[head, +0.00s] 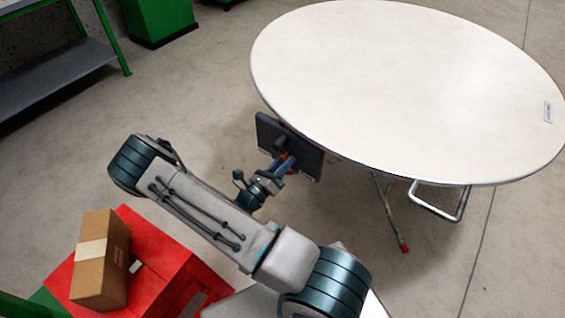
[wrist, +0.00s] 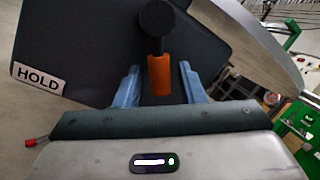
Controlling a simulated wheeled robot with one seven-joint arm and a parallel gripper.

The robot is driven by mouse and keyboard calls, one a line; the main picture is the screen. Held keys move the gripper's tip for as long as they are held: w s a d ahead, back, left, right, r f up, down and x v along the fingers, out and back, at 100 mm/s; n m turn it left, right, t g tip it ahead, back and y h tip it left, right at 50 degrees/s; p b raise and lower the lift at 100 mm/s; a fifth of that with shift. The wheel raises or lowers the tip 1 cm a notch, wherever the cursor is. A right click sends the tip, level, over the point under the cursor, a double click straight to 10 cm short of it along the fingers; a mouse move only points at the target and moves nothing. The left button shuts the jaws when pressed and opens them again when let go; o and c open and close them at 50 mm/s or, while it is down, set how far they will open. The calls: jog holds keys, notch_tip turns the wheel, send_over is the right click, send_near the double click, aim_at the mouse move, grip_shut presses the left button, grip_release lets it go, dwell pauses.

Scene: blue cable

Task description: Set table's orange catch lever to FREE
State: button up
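The orange catch lever (wrist: 160,74) hangs down from a dark round pivot on a dark panel (wrist: 85,50) in the wrist view. A HOLD label (wrist: 38,77) is at the panel's lower left; I cannot see a FREE label. My gripper (wrist: 158,82) has its two blue fingers apart, one on each side of the lever, with gaps between. In the head view my gripper (head: 283,165) is at the dark panel (head: 310,152) under the near left rim of the round white table (head: 400,70). The lever is mostly hidden there.
A metal bar handle (head: 440,212) and a table leg with a red foot (head: 390,212) are right of the panel. A red box (head: 150,262) with a cardboard carton (head: 100,258) stands at lower left. Grey floor is clear left of the table.

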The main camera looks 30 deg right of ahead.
jog(key=shift+a, duration=0.1)
jog(key=v, duration=1.1)
jog(key=shift+a, duration=0.4)
jog(key=shift+s+f, duration=0.1)
jog(key=shift+f, duration=0.05)
jog(key=s+r+m+g+y+p, duration=0.1)
jog(key=s+r+m+y+p, duration=0.3)
jog(key=r+m, duration=0.6)
jog(key=s+a+r+m+g+y+p, duration=0.1)
jog(key=s+r+m+y+p, duration=0.3)
jog(key=r, duration=1.4)
jog(key=s+a+r+m+g+y+p, duration=0.1)
jog(key=s+r+m+g+y+p, duration=0.2)
jog(key=r+m+y+p, duration=0.4)
notch_tip(320, 180, up, 7)
jog(key=s+m+y, duration=0.1)
jog(key=m+y, duration=0.3)
jog(key=m, duration=0.4)
jog(key=shift+s+r+m, duration=0.2)
jog(key=shift+s+m, duration=0.1)
jog(key=shift+m, duration=0.1)
jog(key=shift+c, duration=0.3)
jog(key=shift+c, duration=0.3)
